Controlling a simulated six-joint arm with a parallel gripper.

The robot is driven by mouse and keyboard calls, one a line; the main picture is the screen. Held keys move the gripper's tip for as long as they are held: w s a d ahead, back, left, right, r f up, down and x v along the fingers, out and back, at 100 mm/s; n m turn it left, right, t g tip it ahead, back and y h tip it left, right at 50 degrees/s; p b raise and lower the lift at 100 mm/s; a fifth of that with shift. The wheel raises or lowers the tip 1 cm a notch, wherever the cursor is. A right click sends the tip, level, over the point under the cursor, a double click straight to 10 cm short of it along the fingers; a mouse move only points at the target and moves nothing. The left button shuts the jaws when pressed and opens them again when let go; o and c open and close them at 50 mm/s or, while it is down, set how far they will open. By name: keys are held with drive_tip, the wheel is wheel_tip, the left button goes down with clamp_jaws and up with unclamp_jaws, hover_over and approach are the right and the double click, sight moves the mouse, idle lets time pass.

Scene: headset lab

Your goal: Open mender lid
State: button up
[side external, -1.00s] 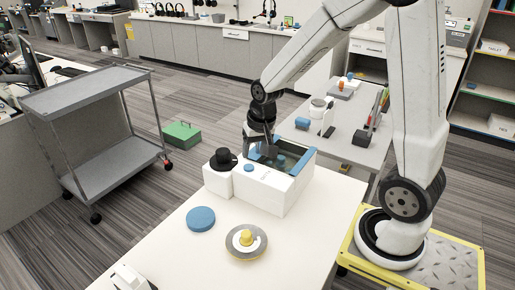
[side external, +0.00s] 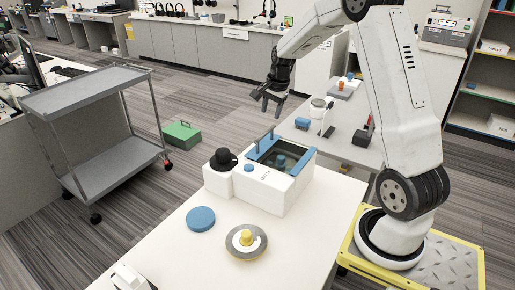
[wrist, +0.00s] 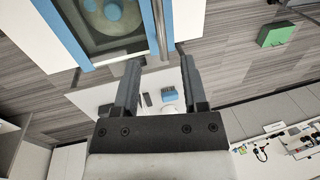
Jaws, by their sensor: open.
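The mender (side external: 270,195) is a white box on the near white table. Its lid (side external: 266,149), a blue frame around a dark glass pane, lies shut on top, and a round blue-topped item shows dimly through it. A grey bar handle (side external: 262,137) stands along the lid's far left edge. In the wrist view the lid's blue frame (wrist: 62,32) and the handle (wrist: 160,28) show at the top. My gripper (side external: 269,104) is open and empty, in the air above and beyond the handle, apart from it. Its two fingers also show spread in the wrist view (wrist: 160,62).
A black knob-like piece (side external: 223,160) sits on the box's left part, beside a blue button (side external: 248,168). A blue disc (side external: 201,219) and a grey disc with yellow knob (side external: 246,242) lie in front. A grey table (side external: 345,150) with small items stands behind.

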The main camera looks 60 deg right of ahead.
sight(266, 132)
drive_tip(key=shift+w+f, duration=0.25)
drive_tip(key=shift+f, duration=1)
drive_tip(key=shift+w+f, duration=0.25)
drive_tip(key=shift+f, duration=1)
drive_tip(key=shift+w+f, duration=0.25)
drive_tip(key=shift+f, duration=1)
clamp_jaws()
